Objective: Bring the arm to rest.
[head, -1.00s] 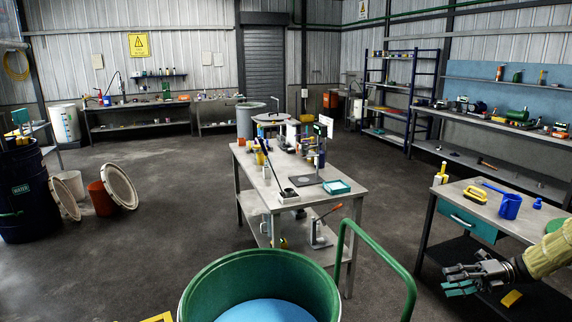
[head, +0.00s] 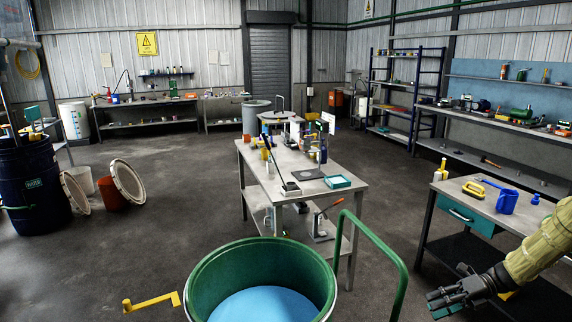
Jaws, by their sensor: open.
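My gripper (head: 442,300) shows at the lower right of the head view, at the end of my sleeved arm. Its dark fingers are spread and point left, with nothing held between them. It hangs in front of the right-hand table (head: 440,190), lower than the tabletop in the picture. A gap of floor separates it from the green drum to its left. The far side of the fingers is hidden.
A green drum (head: 207,272) with blue contents stands at the bottom centre, a green bent rail (head: 378,240) and a yellow handle (head: 150,302) beside it. The middle table (head: 335,170) carries instruments. The right-hand table holds a blue jug (head: 507,201). Open floor lies at left.

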